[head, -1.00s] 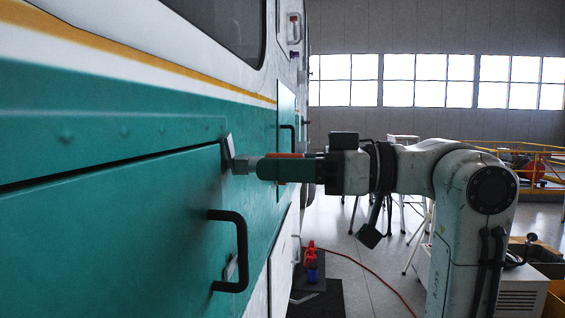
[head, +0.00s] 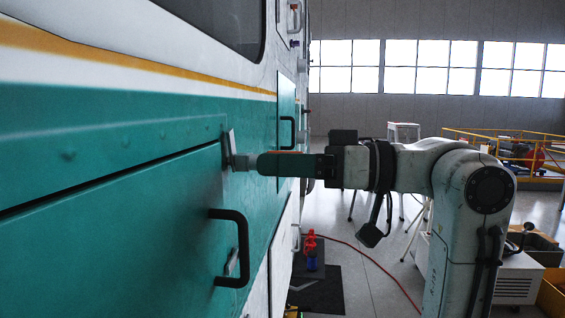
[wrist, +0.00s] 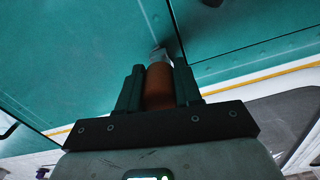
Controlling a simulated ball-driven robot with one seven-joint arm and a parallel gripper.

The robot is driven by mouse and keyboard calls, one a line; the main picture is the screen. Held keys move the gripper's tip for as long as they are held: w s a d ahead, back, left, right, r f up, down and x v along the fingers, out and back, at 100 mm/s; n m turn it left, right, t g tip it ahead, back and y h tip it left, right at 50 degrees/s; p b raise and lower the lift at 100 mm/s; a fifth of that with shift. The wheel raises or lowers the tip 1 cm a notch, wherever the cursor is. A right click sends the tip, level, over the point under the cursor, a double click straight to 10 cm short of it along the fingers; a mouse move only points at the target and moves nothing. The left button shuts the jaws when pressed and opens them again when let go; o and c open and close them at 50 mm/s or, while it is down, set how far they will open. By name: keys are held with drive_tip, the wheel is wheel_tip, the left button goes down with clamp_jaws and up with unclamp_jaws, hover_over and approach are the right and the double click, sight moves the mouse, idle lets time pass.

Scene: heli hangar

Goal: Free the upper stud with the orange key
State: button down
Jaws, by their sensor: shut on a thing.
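My gripper (head: 268,164) is shut on the orange key (wrist: 158,88), whose orange grip sits between the two teal fingers in the wrist view. The key's grey metal end (head: 246,162) points at the teal helicopter side. It meets or nearly meets the small grey plate of the upper stud (head: 229,143), at the top right corner of the teal panel (head: 120,235). The stud itself is hidden behind the key end, so I cannot tell how it is seated. A second grey plate (head: 231,262) shows lower down, behind the panel's black handle.
The black handle (head: 243,250) sticks out below my gripper. Another black handle (head: 291,132) is farther along the side. A red and blue object (head: 311,250) stands on a dark mat on the floor. A red hose crosses the floor, which is otherwise fairly open there.

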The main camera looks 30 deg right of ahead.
drive_tip(key=shift+r+m+p, duration=0.15)
drive_tip(key=shift+m+p, duration=0.15)
drive_tip(key=shift+p, duration=0.1)
drive_tip(key=shift+m+p, duration=0.4)
drive_tip(key=shift+p, duration=0.1)
drive_tip(key=shift+f+b, duration=0.25)
drive_tip(key=shift+b, duration=0.3)
drive_tip(key=shift+r+n+b, duration=0.1)
drive_tip(key=shift+n+b, duration=0.35)
drive_tip(key=shift+n, duration=0.35)
drive_tip(key=shift+d, duration=0.15)
drive_tip(key=shift+v, duration=2.8)
drive_tip(key=shift+s, duration=0.1)
